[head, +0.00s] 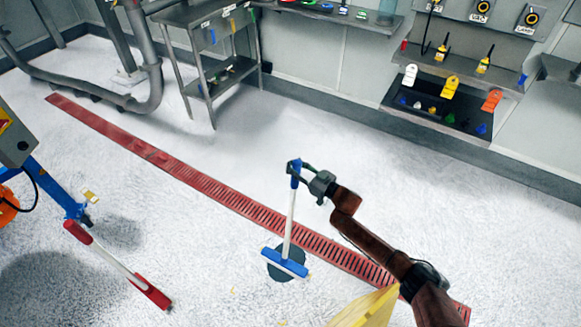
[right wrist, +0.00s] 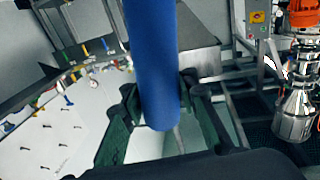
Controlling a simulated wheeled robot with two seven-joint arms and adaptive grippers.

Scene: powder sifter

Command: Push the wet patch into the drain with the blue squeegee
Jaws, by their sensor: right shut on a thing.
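The blue squeegee (head: 291,217) stands nearly upright, with a blue handle, a white shaft and a wide blue head. My right gripper (head: 299,173) is shut on the blue handle near its top. In the right wrist view the handle (right wrist: 152,60) runs between the fingers. The squeegee head lies across the wet patch (head: 281,276), a dark round spot partly hidden by the head. The drain (head: 205,182) is a long red slotted grate running from upper left to lower right, just beyond the patch. My left gripper is not in view.
A red squeegee (head: 118,265) is at the left, and a yellow object (head: 367,310) is at the bottom edge. Blue-framed equipment (head: 55,190) stands at far left. Metal shelves (head: 215,75) and a wall rack (head: 440,110) line the back. The floor around the patch is mostly clear.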

